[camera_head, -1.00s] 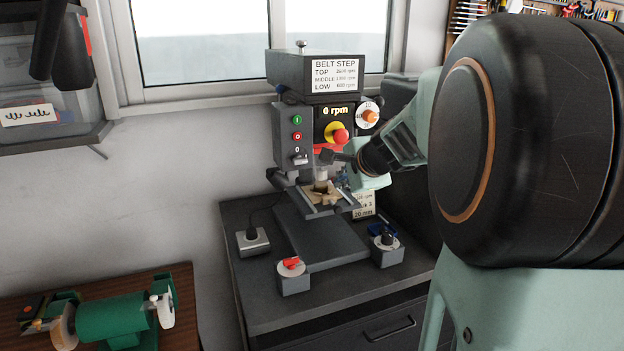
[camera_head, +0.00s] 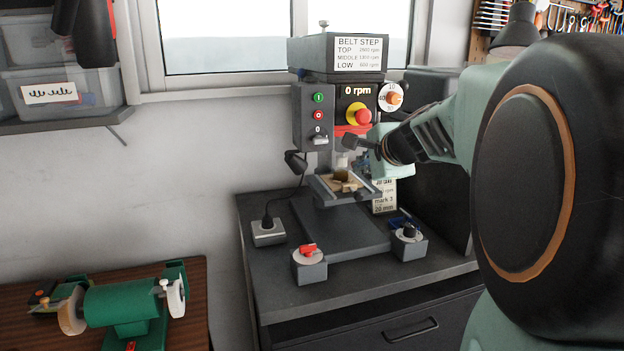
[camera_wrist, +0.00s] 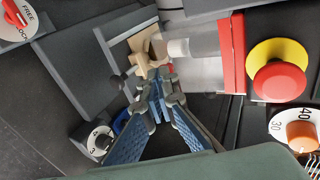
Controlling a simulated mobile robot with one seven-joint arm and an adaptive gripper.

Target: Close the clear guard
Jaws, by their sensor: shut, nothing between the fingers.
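The drill press (camera_head: 312,117) stands on a dark cabinet by the window. In the wrist view a pale, see-through area beside a red strip (camera_wrist: 232,55) looks like the clear guard (camera_wrist: 207,72). Its outline is faint, and I cannot tell its exact angle. The pale spindle end (camera_wrist: 180,48) points at a wooden workpiece (camera_wrist: 146,48) on the press table. My gripper (camera_wrist: 157,84) is shut and empty, its fingertips close beside the workpiece in that picture.
A red emergency stop (camera_head: 359,115) and a speed dial (camera_head: 391,97) are close to my wrist. A green grinder (camera_head: 120,305) is on the left bench.

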